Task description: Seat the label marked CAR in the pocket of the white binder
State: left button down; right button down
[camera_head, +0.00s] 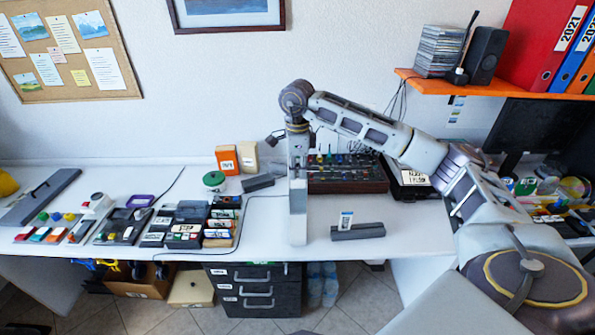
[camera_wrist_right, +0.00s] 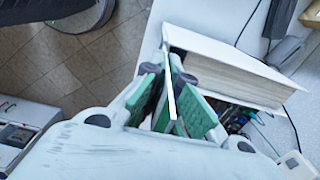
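The white binder (camera_head: 298,222) stands upright on the table, its narrow side towards me in the head view. In the right wrist view the binder (camera_wrist_right: 225,62) shows its cover and page block. My right gripper (camera_wrist_right: 170,80) has green-padded fingers shut on a thin white label (camera_wrist_right: 170,92), seen edge-on close to the binder's near end. I cannot tell whether the label touches the binder, and its marking is hidden. In the head view my right gripper (camera_head: 298,178) is small and over the binder's upper part. The pocket cannot be made out. My left gripper is not in view.
A dark stand (camera_head: 358,231) with an upright card (camera_head: 345,220) is right of the binder. Black trays of cards (camera_head: 188,230) lie to the left. A brown rack of small items (camera_head: 345,178) is behind. Bare white table lies around the stand.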

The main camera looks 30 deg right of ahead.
aim_at(298, 190)
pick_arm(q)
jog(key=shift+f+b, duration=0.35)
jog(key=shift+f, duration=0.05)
pick_arm(e)
jog(key=shift+f, duration=0.6)
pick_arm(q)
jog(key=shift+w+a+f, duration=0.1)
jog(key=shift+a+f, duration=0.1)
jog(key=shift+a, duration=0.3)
pick_arm(e)
jog(key=shift+f, duration=0.3)
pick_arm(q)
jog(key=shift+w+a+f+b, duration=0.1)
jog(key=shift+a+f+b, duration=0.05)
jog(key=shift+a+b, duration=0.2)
pick_arm(e)
jog(key=shift+f, duration=0.2)
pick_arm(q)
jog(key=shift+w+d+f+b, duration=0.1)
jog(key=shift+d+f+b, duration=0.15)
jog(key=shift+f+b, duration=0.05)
pick_arm(e)
jog(key=shift+f, duration=0.5)
jog(key=c, duration=1.6)
grip_release()
jog(key=shift+s, duration=0.15)
jog(key=shift+o, duration=0.2)
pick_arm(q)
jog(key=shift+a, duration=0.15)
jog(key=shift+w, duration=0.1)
